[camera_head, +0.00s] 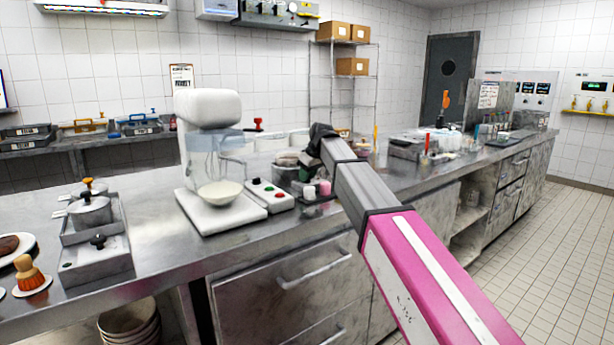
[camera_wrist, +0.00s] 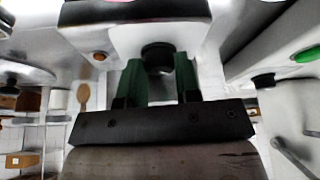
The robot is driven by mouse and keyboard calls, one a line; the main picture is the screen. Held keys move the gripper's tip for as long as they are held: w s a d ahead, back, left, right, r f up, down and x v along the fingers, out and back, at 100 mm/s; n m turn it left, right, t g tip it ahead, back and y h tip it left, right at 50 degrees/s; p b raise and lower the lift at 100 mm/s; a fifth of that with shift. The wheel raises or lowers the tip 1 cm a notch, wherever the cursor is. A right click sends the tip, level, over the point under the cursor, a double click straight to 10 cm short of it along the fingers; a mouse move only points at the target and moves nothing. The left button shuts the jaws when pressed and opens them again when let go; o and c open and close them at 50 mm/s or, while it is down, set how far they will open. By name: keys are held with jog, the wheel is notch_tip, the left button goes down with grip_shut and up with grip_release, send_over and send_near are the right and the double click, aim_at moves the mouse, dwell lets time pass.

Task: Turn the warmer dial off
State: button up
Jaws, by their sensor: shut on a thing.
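In the wrist view, a round black dial (camera_wrist: 157,54) sits on the front of a pale box-shaped unit (camera_wrist: 195,12). My gripper (camera_wrist: 158,68) has its two green fingers on either side of the dial and is shut on it. The dial's pointer or marking cannot be made out. An orange spot (camera_wrist: 100,57) shows on the unit, left of the dial. In the head view, my gripper (camera_head: 321,134) is over the counter, right of the white mixer, and the arm hides the dial it holds.
The white stand mixer (camera_head: 208,110) with a bowl stands left of my gripper. A grey unit (camera_head: 95,262) with a black knob and a lidded pot is at far left.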

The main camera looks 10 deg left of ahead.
jog(key=shift+w+n+g, duration=0.1)
jog(key=shift+n+g, duration=0.3)
jog(key=shift+n, duration=0.7)
jog(key=shift+y, duration=0.3)
jog(key=o, duration=0.6)
jog(key=shift+r, duration=0.15)
jog(key=v, duration=1)
jog(key=shift+d+r, duration=0.15)
jog(key=shift+r, duration=0.15)
